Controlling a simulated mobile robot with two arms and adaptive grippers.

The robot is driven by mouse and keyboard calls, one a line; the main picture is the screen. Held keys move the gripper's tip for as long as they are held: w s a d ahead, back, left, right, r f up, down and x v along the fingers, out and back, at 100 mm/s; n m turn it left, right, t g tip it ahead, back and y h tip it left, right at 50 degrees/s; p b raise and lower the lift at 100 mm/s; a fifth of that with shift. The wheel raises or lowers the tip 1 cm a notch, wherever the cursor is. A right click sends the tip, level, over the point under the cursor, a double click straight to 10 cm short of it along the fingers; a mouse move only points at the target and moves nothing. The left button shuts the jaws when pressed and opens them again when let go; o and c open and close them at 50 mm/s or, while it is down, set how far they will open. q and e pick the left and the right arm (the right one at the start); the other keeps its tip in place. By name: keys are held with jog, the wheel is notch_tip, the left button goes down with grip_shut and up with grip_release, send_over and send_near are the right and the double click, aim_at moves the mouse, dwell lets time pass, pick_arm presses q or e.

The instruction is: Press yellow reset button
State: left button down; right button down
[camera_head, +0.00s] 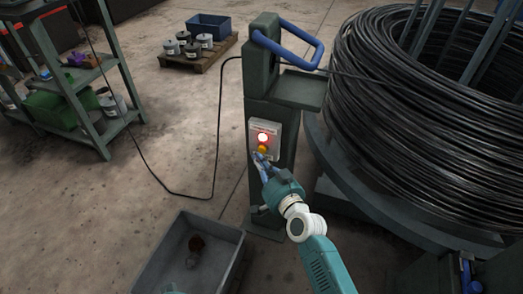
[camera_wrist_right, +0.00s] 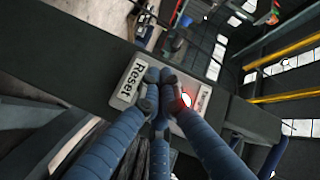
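The yellow reset button (camera_head: 262,149) is on a pale control panel (camera_head: 252,137) on the dark green post, just below a lit red light (camera_head: 263,138). My right gripper (camera_head: 261,160) reaches up to the panel, its fingertips right at the button's lower edge. I cannot tell whether they touch it. In the right wrist view the blue fingers (camera_wrist_right: 160,85) converge with tips together, shut and empty, over the panel between the "Reset" label (camera_wrist_right: 132,80) and the glowing red light (camera_wrist_right: 186,100). The button is hidden behind the fingertips there.
A large coil of black cable (camera_head: 400,120) fills the right side. A grey bin (camera_head: 232,240) stands on the floor at bottom centre. A green shelf (camera_head: 100,125) is at left, and a pallet with cans (camera_head: 198,63) lies behind. A cable crosses the floor.

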jog(key=shift+w, duration=0.1)
jog(key=shift+w+d, duration=0.15)
jog(key=shift+w, duration=0.15)
